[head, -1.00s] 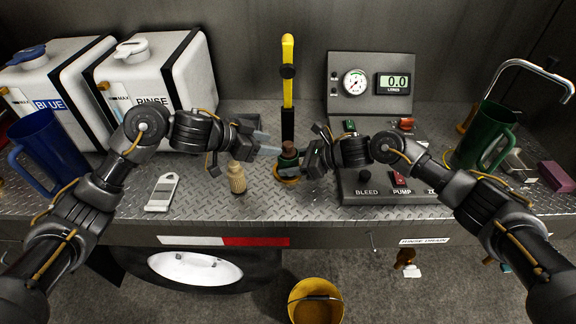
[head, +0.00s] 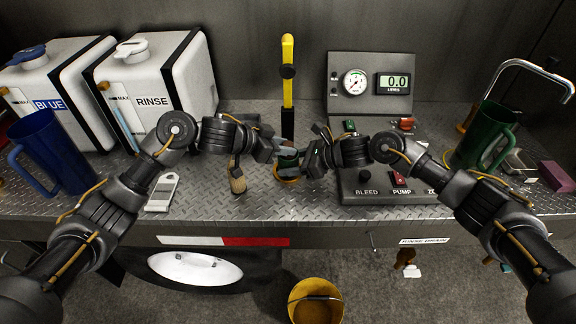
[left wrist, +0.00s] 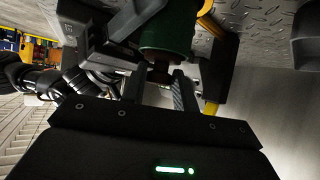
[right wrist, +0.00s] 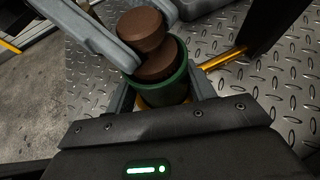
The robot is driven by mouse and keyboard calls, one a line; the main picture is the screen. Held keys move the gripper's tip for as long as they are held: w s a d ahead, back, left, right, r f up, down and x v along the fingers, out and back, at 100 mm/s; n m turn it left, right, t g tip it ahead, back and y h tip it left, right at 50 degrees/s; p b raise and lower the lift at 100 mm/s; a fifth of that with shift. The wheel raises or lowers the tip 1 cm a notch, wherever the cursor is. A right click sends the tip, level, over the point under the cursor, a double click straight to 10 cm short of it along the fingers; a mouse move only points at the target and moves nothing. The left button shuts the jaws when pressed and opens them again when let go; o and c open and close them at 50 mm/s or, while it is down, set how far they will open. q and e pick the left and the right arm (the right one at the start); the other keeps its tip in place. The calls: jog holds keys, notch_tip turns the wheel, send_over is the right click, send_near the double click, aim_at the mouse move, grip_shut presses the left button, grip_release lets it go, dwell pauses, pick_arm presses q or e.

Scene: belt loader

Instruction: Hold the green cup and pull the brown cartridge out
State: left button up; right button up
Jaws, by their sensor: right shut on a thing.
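The small green cup (head: 287,161) stands in the middle of the metal deck. My right gripper (head: 304,162) is shut on it, one finger on each side in the right wrist view (right wrist: 163,90). The brown cartridge (right wrist: 142,32) sits in the cup's mouth, its knobbed top above the rim. In the head view the cartridge is mostly hidden by my left gripper (head: 283,150). The left fingers are open, one on each side of the cartridge's top. The cup also shows in the left wrist view (left wrist: 165,38).
A yellow ring (head: 287,178) lies under the cup. A yellow-topped lever (head: 288,80) stands just behind. A wooden brush (head: 237,180) is close by on the left. The pump panel (head: 385,187) is on the right. The deck's front edge is near.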

pick_arm(q)
grip_shut()
pick_arm(e)
jog(key=shift+f, duration=0.15)
pick_arm(q)
jog(key=shift+r, duration=0.75)
dwell(0.4)
notch_tip(320, 180, up, 8)
dwell(1.2)
jog(key=shift+f, duration=0.1)
pick_arm(e)
jog(key=o, duration=0.9)
jog(key=shift+c, duration=0.2)
pick_arm(q)
jog(key=shift+w, duration=0.1)
